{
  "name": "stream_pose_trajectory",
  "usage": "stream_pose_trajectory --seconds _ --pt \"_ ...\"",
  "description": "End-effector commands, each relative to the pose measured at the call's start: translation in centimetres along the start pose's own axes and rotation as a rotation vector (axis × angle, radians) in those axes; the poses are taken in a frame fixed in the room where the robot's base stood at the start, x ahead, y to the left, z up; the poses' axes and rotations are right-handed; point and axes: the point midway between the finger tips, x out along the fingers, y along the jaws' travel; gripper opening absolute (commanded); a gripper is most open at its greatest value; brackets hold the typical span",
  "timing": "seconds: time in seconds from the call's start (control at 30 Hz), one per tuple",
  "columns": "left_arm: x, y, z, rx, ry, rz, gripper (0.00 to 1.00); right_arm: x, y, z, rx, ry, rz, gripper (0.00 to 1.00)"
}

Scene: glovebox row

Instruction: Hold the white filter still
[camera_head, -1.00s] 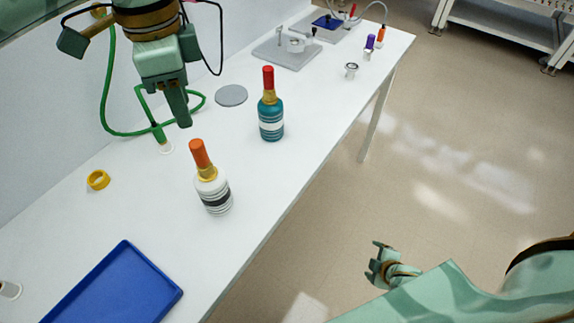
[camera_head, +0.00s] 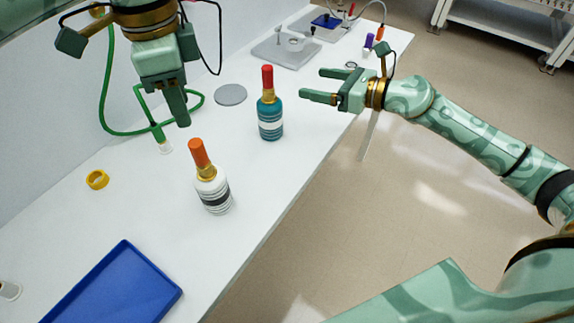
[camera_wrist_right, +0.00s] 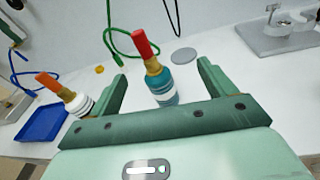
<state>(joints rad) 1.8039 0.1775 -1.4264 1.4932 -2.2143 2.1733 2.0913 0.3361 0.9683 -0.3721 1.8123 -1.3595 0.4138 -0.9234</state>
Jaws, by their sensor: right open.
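The white filter (camera_head: 213,192), a banded white bottle shape with a gold neck and orange top, stands upright on the white table. It also shows in the right wrist view (camera_wrist_right: 79,104), beyond the left finger. A similar teal filter (camera_head: 270,122) with a red top stands farther back; in the right wrist view (camera_wrist_right: 162,86) it appears between the fingers, with a gap around it. My left gripper (camera_head: 181,118) hangs above and behind the white filter, apart from it; its finger gap is not clear. My right gripper (camera_head: 312,84) is open and empty, right of the teal filter.
A blue tray (camera_head: 172,292) lies at the front of the table (camera_head: 262,205). A yellow ring (camera_head: 97,180), a grey disc (camera_head: 231,94) and a green hose (camera_head: 104,100) lie toward the wall. A grey stand plate (camera_head: 283,55) is at the back.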

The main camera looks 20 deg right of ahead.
Motion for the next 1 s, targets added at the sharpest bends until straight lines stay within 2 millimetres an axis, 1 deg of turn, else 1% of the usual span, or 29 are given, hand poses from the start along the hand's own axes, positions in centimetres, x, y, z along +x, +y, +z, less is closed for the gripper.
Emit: stream_pose_trajectory --seconds 0.03,0.07,0.1,0.2,0.3,0.33,0.4,0.5,0.67,0.77,0.83,1.0 --pt "0.0 0.0 0.0 0.000 0.000 0.000 0.36 0.6 3.3 -1.0 -0.059 0.046 0.083 0.83" --pt "0.0 0.0 0.0 0.000 0.000 0.000 0.36 0.8 5.1 -1.7 -0.088 0.072 0.131 0.83" --pt "0.1 0.0 0.0 0.000 0.000 0.000 0.36 0.9 7.4 -2.7 -0.118 0.105 0.190 0.83" --pt "0.1 0.0 0.0 0.000 0.000 0.000 0.36 0.6 12.2 -4.9 -0.178 0.169 0.316 0.83" --pt "0.0 0.0 0.0 0.000 0.000 0.000 0.36 0.0 15.7 -6.6 -0.214 0.213 0.410 0.83" --pt "0.0 0.0 0.0 0.000 0.000 0.000 0.36 -0.2 16.4 -6.9 -0.222 0.222 0.430 0.83" --pt "0.0 0.0 0.0 0.000 0.000 0.000 0.36 -0.6 17.7 -7.5 -0.237 0.238 0.466 0.83" --pt "0.0 0.0 0.0 0.000 0.000 0.000 0.36 -0.9 18.6 -8.0 -0.246 0.249 0.492 0.83" --pt "0.0 0.0 0.0 0.000 0.000 0.000 0.36 -0.7 18.9 -8.1 -0.246 0.250 0.497 0.83" --pt "0.0 0.0 0.0 0.000 0.000 0.000 0.36 0.2 19.3 -8.4 -0.244 0.248 0.496 0.83" --pt "0.0 0.0 0.0 0.000 0.000 0.000 0.36 1.2 19.9 -8.7 -0.245 0.247 0.497 0.83" --pt "0.0 0.0 0.0 0.000 0.000 0.000 0.36 4.5 21.6 -9.8 -0.243 0.245 0.497 0.83"
